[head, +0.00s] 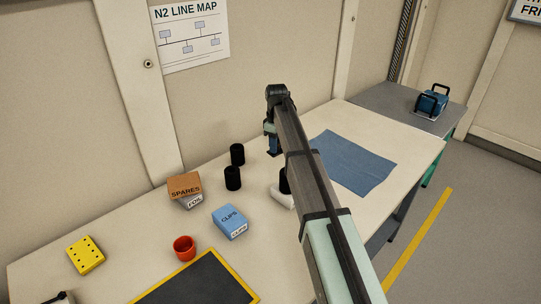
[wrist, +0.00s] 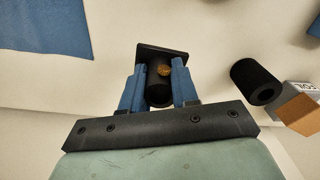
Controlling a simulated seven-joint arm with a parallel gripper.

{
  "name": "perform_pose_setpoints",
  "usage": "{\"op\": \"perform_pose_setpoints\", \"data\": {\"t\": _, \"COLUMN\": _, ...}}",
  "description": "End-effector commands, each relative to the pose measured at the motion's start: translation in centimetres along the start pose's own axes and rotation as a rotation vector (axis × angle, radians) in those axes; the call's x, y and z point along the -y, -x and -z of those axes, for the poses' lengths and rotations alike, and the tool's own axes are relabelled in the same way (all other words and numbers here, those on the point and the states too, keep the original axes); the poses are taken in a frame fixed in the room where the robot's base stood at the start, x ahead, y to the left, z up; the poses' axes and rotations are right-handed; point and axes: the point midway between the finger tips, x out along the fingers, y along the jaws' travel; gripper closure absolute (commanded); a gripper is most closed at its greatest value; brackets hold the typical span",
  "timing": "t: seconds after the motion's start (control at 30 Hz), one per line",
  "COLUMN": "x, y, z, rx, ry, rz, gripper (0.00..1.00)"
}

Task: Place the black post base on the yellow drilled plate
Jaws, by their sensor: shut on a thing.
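The black post base (wrist: 158,88) has a square foot, a round body and a brass-coloured screw. My gripper (wrist: 158,90) is shut on it, with one blue finger on each side of the round body. In the head view my gripper (head: 273,146) is over the back part of the table, and the post base cannot be made out there. The yellow drilled plate (head: 85,256) lies on the table at the far left, well apart from my gripper. Its top shows several dark holes and looks bare.
A black yellow-edged mat (head: 200,284) is in front. A blue cloth (head: 352,162) lies right. My arm partly hides a white object (head: 282,197).

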Motion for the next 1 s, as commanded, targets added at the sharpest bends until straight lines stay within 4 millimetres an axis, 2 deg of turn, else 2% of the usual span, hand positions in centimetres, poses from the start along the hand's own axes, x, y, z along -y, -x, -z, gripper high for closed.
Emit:
{"op": "perform_pose_setpoints", "data": {"t": 0.1, "x": 0.0, "y": 1.0, "z": 0.0, "rx": 0.000, "ry": 0.000, "rz": 0.000, "gripper": 1.00}}
{"op": "perform_pose_setpoints", "data": {"t": 0.3, "x": 0.1, "y": 1.4, "z": 0.1, "rx": 0.000, "ry": 0.002, "rz": 0.001, "gripper": 1.00}}
{"op": "perform_pose_setpoints", "data": {"t": 0.47, "x": 1.6, "y": 1.4, "z": 1.8, "rx": 0.000, "ry": 0.030, "rz": 0.001, "gripper": 1.00}}
{"op": "perform_pose_setpoints", "data": {"t": 0.67, "x": 6.2, "y": 1.6, "z": 6.6, "rx": 0.000, "ry": 0.110, "rz": 0.000, "gripper": 1.00}}
{"op": "perform_pose_setpoints", "data": {"t": 1.0, "x": 16.5, "y": 2.0, "z": 15.0, "rx": 0.000, "ry": 0.271, "rz": 0.000, "gripper": 1.00}}
